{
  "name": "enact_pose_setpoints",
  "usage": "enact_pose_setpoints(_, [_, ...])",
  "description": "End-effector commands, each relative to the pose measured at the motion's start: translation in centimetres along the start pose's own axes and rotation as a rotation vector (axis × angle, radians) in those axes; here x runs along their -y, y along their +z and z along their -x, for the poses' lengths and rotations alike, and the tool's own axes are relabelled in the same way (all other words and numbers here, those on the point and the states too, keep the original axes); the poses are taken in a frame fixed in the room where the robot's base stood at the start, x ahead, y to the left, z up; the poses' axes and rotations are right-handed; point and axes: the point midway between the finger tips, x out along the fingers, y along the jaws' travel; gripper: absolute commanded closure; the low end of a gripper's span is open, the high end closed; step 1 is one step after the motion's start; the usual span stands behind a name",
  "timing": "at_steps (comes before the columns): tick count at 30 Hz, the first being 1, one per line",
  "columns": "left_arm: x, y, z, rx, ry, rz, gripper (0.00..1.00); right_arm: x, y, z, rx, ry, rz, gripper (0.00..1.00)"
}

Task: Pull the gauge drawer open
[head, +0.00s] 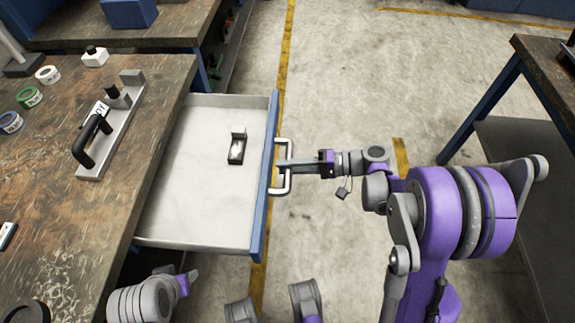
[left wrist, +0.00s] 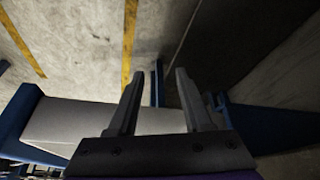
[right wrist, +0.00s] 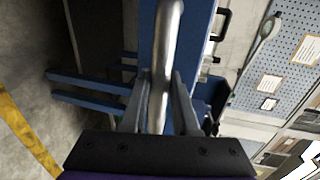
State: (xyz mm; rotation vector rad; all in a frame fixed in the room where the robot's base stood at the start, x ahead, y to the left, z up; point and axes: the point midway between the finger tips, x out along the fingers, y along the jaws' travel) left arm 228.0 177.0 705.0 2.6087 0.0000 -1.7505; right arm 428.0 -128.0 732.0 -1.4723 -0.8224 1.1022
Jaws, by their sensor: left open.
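The gauge drawer (head: 200,215) stands pulled out from the workbench, with a pale inside, a blue front (head: 266,180) and a light metal bar handle (head: 287,150). A small dark holder with a light face (head: 237,148) lies inside it. My right gripper (head: 284,169) is at the handle; in the right wrist view the bar (right wrist: 165,50) runs between its fingers (right wrist: 161,80), which are closed on it. My left gripper (left wrist: 159,75) is open and empty in the left wrist view. In the head view my left arm is low at the bottom left, its fingertips hard to make out.
The workbench top (head: 50,150) carries a metal fixture with a black handle (head: 92,140), tape rolls (head: 29,97) and a small white bottle (head: 95,57). Another table (head: 545,55) stands at the right. The floor (head: 350,75) between is clear.

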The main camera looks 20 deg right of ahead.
Motion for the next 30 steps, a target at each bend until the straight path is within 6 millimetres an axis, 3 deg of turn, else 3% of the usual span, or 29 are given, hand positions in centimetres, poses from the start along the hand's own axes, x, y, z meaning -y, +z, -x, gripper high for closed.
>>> enact_pose_setpoints(1, [0.0,0.0,0.0,0.000,0.000,0.000,0.50,0.0,0.0,0.0,0.000,0.000,0.000,0.62])
enact_pose_setpoints(4, [0.0,0.0,0.0,0.000,0.000,0.000,0.50,0.0,0.0,0.0,0.000,0.000,0.000,0.44])
enact_pose_setpoints(16, [0.0,-0.1,0.2,-0.001,0.000,0.000,0.50,0.0,-0.1,0.7,-0.002,0.001,0.000,0.43])
enact_pose_setpoints(30, [0.0,-0.5,1.5,-0.005,0.000,0.000,0.50,0.1,-0.1,9.3,-0.003,0.001,0.000,0.43])
